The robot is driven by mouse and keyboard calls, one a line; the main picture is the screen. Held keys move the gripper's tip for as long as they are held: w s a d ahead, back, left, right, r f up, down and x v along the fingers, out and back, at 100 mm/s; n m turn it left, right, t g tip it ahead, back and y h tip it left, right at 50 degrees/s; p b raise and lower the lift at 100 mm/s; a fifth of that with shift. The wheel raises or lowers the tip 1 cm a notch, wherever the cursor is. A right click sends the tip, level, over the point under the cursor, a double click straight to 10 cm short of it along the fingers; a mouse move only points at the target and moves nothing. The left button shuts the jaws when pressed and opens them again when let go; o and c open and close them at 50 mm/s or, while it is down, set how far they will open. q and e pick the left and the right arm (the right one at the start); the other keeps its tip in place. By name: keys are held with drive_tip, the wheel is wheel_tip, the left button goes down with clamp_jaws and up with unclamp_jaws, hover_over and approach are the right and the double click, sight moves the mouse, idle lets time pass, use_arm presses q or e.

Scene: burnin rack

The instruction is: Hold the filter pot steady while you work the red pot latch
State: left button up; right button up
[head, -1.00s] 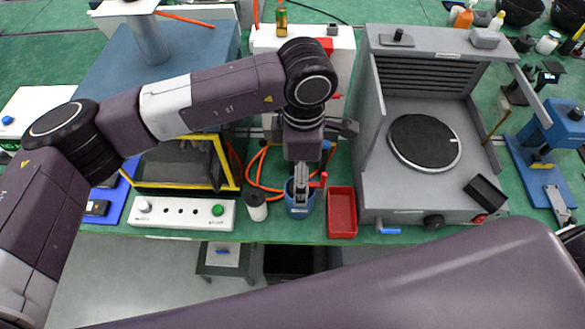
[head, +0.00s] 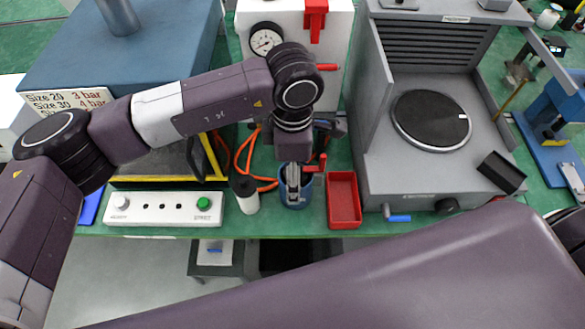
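The filter pot, a small blue pot (head: 301,198), stands near the front edge of the green bench. A red latch lever (head: 319,163) shows at its upper right. My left gripper (head: 293,198) points down over the pot, its fingers overlapping the pot's mouth and near side. Its wrist hides the area behind the pot. Whether the fingers are clamped on the pot wall is too small to tell. My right arm's large link crosses the bottom of the view; its gripper is out of view.
A red tray (head: 343,200) lies right of the pot, with a grey hotplate machine (head: 400,190) beyond. An orange hose (head: 243,155) and a white gauge cabinet (head: 330,75) are behind.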

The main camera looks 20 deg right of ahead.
use_arm(q)
drive_tip(key=shift+f+p, duration=0.7)
drive_tip(key=shift+f, duration=2.5)
drive_tip(key=c, duration=1.6)
drive_tip(key=shift+o, duration=0.2)
